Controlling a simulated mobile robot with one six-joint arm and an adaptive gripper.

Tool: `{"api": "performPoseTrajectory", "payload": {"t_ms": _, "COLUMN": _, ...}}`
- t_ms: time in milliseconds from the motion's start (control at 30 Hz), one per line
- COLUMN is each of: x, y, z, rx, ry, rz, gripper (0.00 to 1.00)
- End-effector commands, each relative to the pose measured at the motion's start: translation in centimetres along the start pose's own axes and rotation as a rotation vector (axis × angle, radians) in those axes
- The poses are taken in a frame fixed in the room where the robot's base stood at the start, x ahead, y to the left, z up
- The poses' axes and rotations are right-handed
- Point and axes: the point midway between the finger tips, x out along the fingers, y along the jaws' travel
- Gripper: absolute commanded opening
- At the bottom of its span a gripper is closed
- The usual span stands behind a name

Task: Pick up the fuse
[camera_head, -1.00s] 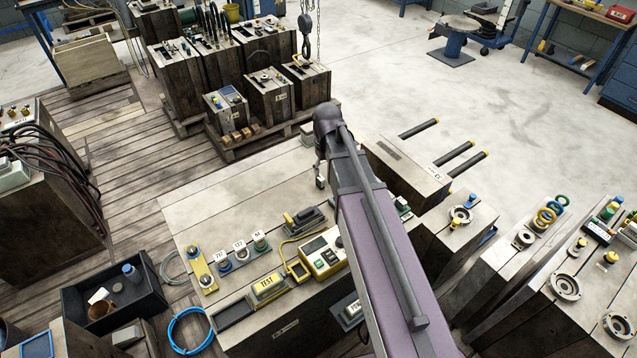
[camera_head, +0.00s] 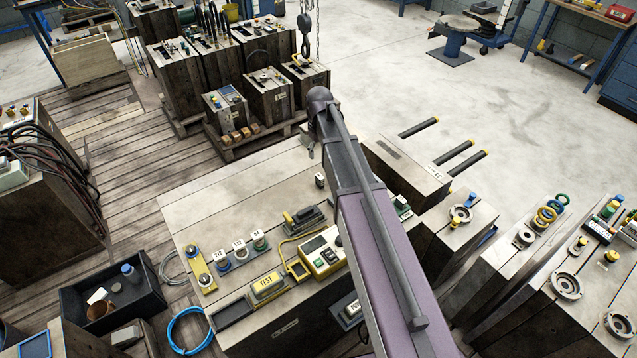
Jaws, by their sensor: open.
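My gripper (camera_head: 312,151) is at the far end of my purple-and-grey arm, over the far part of the pale bench top (camera_head: 225,205). It is open and small in view; no held thing shows between its fingers. A small pale and dark upright piece (camera_head: 319,181) stands on the bench just below the gripper, apart from it; it may be the fuse. I cannot tell for sure which piece is the fuse.
A yellow tester (camera_head: 321,256), a yellow TEST block (camera_head: 266,287) and a dark clamp-like device (camera_head: 305,217) occupy the bench's near part. Its far left top is clear. A hook (camera_head: 305,30) hangs on a chain beyond. A black bin (camera_head: 150,304) stands at lower left.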

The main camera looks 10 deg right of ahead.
Motion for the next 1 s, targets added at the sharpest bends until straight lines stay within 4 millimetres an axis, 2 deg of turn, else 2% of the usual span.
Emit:
{"api": "performPoseTrajectory", "payload": {"t_ms": 300, "x": 2.8, "y": 0.0, "z": 0.0, "rx": 0.000, "ry": 0.000, "rz": 0.000, "gripper": 0.69}}
{"api": "performPoseTrajectory", "payload": {"t_ms": 1000, "x": 7.8, "y": -0.1, "z": 0.0, "rx": -0.001, "ry": 0.000, "rz": 0.000, "gripper": 0.69}}
